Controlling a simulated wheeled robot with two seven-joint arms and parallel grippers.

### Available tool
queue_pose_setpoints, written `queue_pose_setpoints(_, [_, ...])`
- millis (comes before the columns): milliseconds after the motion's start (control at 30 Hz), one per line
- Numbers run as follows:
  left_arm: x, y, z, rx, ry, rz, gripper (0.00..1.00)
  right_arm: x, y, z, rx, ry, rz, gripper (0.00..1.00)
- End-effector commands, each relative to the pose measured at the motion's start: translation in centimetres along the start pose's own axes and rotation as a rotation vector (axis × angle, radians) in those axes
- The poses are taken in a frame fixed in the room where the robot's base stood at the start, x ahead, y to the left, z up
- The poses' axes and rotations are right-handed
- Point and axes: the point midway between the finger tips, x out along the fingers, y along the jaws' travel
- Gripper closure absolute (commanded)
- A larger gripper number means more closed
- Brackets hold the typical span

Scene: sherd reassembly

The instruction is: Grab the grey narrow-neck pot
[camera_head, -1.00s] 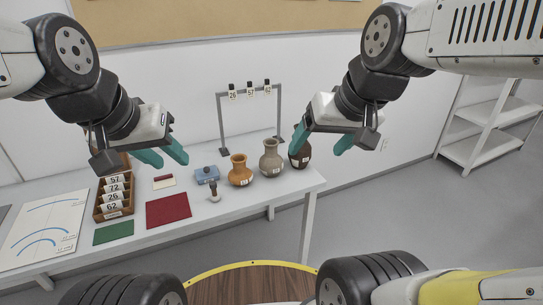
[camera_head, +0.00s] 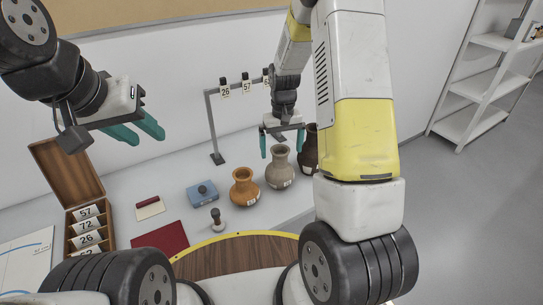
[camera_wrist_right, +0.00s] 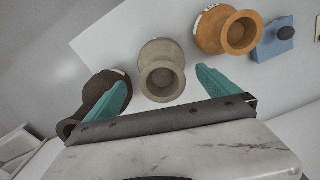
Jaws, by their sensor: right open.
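The grey narrow-neck pot (camera_head: 280,170) stands upright on the white table, between an orange pot (camera_head: 243,188) and a dark brown pot (camera_head: 309,150). My right gripper (camera_head: 282,150) is open just above it, its teal fingers pointing down on either side of the pot's neck. In the right wrist view the grey pot (camera_wrist_right: 161,72) lies ahead between the spread fingers (camera_wrist_right: 165,92), and I see no contact. My left gripper (camera_head: 140,130) is raised over the table's left part with its fingers apart and nothing between them.
The dark brown pot (camera_wrist_right: 105,92) is close beside one right finger in the wrist view. A blue box (camera_head: 202,194), a stamp (camera_head: 217,220), a red mat (camera_head: 160,246) and a wooden card box (camera_head: 72,185) are further left. A grey tag stand (camera_head: 211,125) is behind.

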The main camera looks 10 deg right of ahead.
Motion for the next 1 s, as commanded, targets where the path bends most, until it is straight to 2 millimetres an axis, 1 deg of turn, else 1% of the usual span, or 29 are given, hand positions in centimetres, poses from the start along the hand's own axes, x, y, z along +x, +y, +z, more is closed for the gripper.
queue_pose_setpoints(33, [0.0,0.0,0.0,0.000,0.000,0.000,0.64,0.7,0.0,0.0,-0.001,-0.005,0.002,0.00])
queue_pose_setpoints(367, [0.0,0.0,0.0,0.000,0.000,0.000,0.64,4.5,-0.2,0.1,-0.001,-0.009,0.002,0.00])
queue_pose_setpoints(533, [0.0,0.0,0.0,0.000,0.000,0.000,0.64,7.1,-0.3,0.1,0.000,-0.009,0.002,0.00])
queue_pose_setpoints(667, [0.0,0.0,0.0,0.000,0.000,0.000,0.64,8.0,-0.3,0.0,0.000,-0.006,0.001,0.00])
queue_pose_setpoints(867, [0.0,0.0,0.0,0.000,0.000,0.000,0.64,8.0,-0.3,0.0,-0.001,-0.005,0.001,0.00])
queue_pose_setpoints(900, [0.0,0.0,0.0,0.000,0.000,0.000,0.64,8.0,-0.3,0.0,-0.001,-0.005,0.001,0.02])
queue_pose_setpoints(967, [0.0,0.0,0.0,0.000,0.000,0.000,0.64,8.0,-0.3,0.0,-0.001,-0.005,0.001,0.14])
queue_pose_setpoints(1000, [0.0,0.0,0.0,0.000,0.000,0.000,0.64,8.0,-0.3,0.0,-0.001,-0.005,0.001,0.22])
